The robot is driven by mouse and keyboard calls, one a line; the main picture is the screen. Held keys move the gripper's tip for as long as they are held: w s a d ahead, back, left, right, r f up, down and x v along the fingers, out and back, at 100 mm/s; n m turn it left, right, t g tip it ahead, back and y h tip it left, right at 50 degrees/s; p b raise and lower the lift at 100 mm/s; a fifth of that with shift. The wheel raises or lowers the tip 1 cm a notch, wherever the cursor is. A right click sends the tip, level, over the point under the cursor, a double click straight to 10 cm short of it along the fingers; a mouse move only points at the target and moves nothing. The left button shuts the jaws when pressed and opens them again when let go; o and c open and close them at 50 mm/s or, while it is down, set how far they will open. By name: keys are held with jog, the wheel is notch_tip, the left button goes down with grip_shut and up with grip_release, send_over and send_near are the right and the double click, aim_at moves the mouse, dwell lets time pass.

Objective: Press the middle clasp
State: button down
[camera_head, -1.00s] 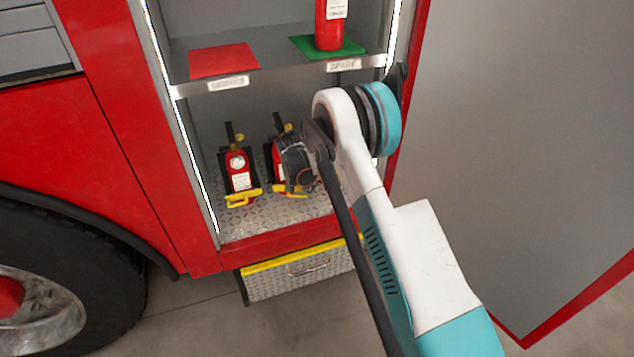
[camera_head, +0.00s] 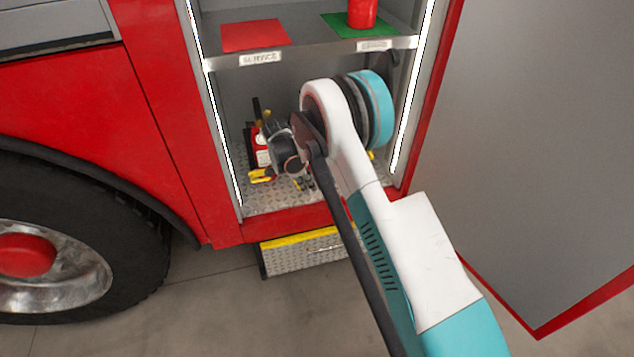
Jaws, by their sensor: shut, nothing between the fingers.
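The left red extinguisher (camera_head: 263,156) stands in the lower compartment, with a yellow clasp (camera_head: 261,177) low on its front. My arm and wrist hide most of what stands to its right, including the middle extinguisher. A small yellow patch shows just below my wrist, possibly part of the middle clasp. Another yellow bit (camera_head: 370,155) shows right of my arm. My gripper (camera_head: 302,184) is shut and empty, low in front of the middle of the compartment. It is mostly hidden by my wrist, and I cannot tell whether it touches anything.
The shelf above holds a red mat (camera_head: 255,36), a green mat (camera_head: 340,23) and a red cylinder (camera_head: 362,13). The compartment has lit side posts. A tread-plate step (camera_head: 300,256) juts out below. A large grey door (camera_head: 540,150) stands open at right.

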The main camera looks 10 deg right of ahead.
jog(key=shift+w+a+r, duration=0.1)
jog(key=shift+a, duration=2.8)
